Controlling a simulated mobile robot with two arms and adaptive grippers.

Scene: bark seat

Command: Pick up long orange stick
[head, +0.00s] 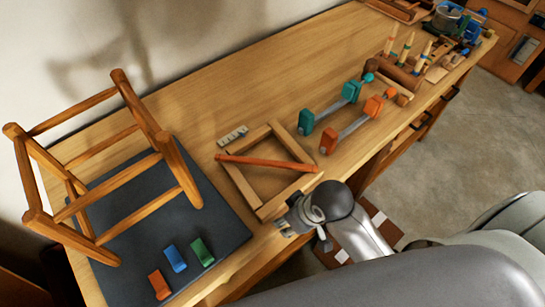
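The long orange stick (267,162) lies across a light wooden square frame (241,186) on the workbench. Its left end rests near the frame's left side and its right end reaches past the frame's right side. My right gripper (305,232) is at the bench's front edge, just below the frame's near corner in the head view. It is apart from the stick. My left gripper is out of view.
A wooden stool frame (111,170) stands on a dark mat (225,228) at left. Blue (175,258), green (202,252) and orange (159,285) blocks lie near it. Teal (330,108) and orange (358,124) clamps lie right of the frame. A tool rack (395,74) stands beyond.

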